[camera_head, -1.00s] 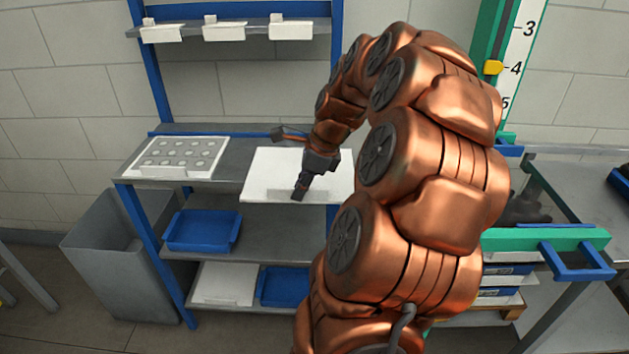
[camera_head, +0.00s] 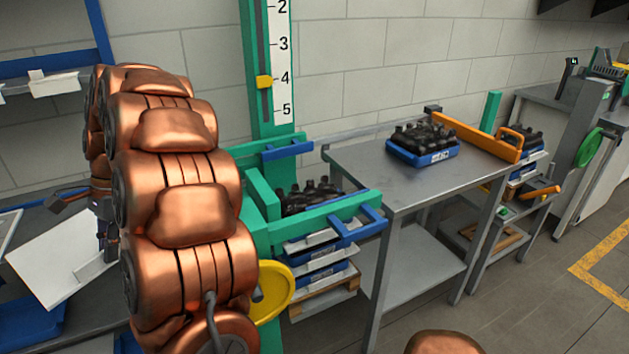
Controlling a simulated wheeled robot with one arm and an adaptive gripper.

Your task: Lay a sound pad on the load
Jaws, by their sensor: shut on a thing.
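A flat white pad (camera_head: 55,268) hangs tilted at the left. My gripper (camera_head: 108,252) is shut on the pad near its right edge; my copper arm hides part of the grip. The load (camera_head: 318,258) is a stack of blue trays with white sheets between them, on a wooden pallet (camera_head: 325,302) inside a green frame (camera_head: 335,218). Dark bottles (camera_head: 312,195) stand in its top layer, partly behind the frame's front bar. My gripper and the pad are left of the load, apart from it. I cannot tell whether the pad is sound.
A green post with a numbered scale (camera_head: 283,65) rises behind the load, its yellow pointer (camera_head: 264,82) near 4. A yellow disc (camera_head: 272,292) sits before the frame. Right, a steel table (camera_head: 385,185) bears a blue tray (camera_head: 435,158) of bottles beside an orange bar (camera_head: 470,136).

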